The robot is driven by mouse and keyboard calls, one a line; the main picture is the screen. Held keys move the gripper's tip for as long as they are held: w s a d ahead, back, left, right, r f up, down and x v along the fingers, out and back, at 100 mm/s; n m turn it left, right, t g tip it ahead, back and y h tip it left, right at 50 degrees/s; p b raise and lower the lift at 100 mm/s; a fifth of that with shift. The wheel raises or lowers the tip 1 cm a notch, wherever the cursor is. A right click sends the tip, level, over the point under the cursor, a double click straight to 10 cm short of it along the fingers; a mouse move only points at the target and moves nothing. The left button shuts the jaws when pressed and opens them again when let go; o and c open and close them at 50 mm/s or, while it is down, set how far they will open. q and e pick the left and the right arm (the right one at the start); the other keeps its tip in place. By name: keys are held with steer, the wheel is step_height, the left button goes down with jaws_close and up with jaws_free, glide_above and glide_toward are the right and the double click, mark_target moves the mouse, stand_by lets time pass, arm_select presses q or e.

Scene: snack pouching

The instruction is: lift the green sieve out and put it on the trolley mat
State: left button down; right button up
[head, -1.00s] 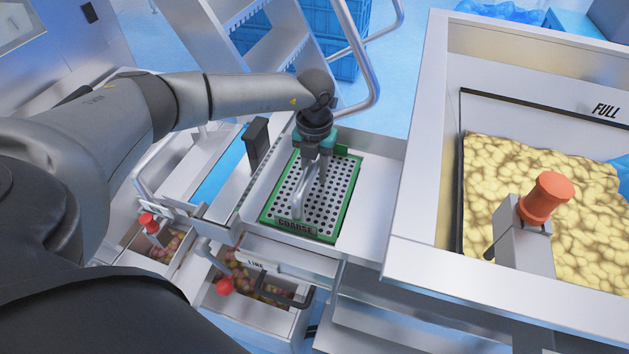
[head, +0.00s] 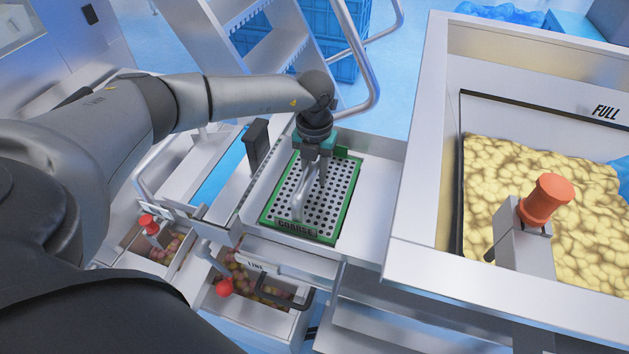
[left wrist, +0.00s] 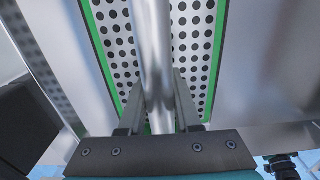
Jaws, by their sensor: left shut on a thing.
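The green sieve (head: 335,203) is a perforated metal plate with a green rim, lettered "COARSE" on its front edge. It sits in the steel housing, and I cannot tell whether it is clear of its seat. My left gripper (head: 313,178) is above its middle, pointing down, with its fingers shut on the sieve's metal bar handle. In the left wrist view the fingers (left wrist: 160,112) stand either side of the round bar (left wrist: 155,60), with the holed plate (left wrist: 195,50) beneath. No trolley mat can be made out. My right gripper is not in view.
A large bin (head: 420,258) of yellow snacks, marked "FULL", stands right, with an orange-red knob (head: 546,197) at its front. A curved metal rail (head: 360,55) and steps are behind. A dark upright block (head: 256,142) stands left of the sieve.

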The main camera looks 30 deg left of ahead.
arm_select(q)
steer(key=shift+r, duration=0.1)
steer(key=shift+r, duration=0.35)
step_height(320, 180, up, 8)
steer(key=p, duration=0.3)
steer(key=shift+w, duration=0.1)
step_height(320, 180, up, 11)
steer(key=p, duration=0.3)
steer(key=shift+r+p, duration=0.15)
steer(key=shift+p, duration=0.15)
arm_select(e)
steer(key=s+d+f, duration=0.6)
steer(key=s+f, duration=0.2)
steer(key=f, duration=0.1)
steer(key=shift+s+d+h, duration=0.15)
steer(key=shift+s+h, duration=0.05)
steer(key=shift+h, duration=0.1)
arm_select(q)
steer(key=shift+r, duration=0.1)
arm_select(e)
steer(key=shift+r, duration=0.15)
arm_select(q)
step_height(320, 180, up, 5)
steer(key=p, duration=0.4)
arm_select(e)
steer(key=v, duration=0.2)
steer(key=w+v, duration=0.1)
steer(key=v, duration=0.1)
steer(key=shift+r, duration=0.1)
